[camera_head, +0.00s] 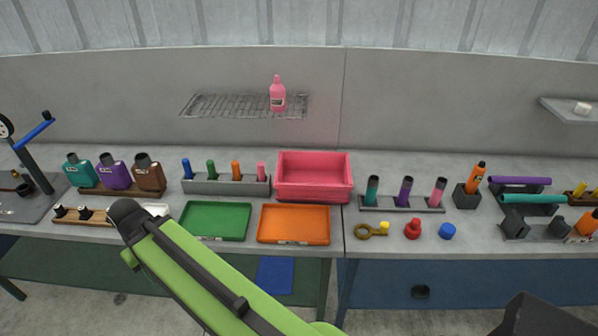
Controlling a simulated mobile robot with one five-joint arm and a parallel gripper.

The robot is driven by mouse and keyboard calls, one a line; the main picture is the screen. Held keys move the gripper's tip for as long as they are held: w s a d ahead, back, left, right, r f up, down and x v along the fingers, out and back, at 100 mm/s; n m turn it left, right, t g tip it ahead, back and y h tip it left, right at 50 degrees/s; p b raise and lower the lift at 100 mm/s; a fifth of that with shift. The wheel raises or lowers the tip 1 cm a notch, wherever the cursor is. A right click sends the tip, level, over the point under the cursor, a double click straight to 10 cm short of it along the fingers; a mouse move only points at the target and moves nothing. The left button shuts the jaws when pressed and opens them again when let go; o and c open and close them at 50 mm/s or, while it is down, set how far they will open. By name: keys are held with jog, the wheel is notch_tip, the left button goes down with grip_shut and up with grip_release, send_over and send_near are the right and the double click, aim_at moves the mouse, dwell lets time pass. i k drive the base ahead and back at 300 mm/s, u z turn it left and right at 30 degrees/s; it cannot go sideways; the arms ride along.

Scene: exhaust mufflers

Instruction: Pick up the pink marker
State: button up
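A slim pink marker (262,171) stands upright at the right end of a long grey holder (226,186) on the bench. Blue (186,168), green (211,169) and orange (236,170) markers stand in the same holder to its left. The pink marker is close to the left side of a pink crate. My green arm reaches up from the bottom to a dark joint in front of the bench at the left. No gripper fingers show, and nothing touches the pink marker.
The pink crate (313,194) stands right of the holder. Green (216,237) and orange (294,241) trays lie in front. A second rack (400,208) at right holds teal, purple and pink cylinders. A wire shelf (235,106) with a pink bottle (277,95) is above.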

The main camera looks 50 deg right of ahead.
aim_at(260, 169)
jog(key=u, duration=0.05)
jog(key=i, duration=1)
jog(key=z, duration=0.1)
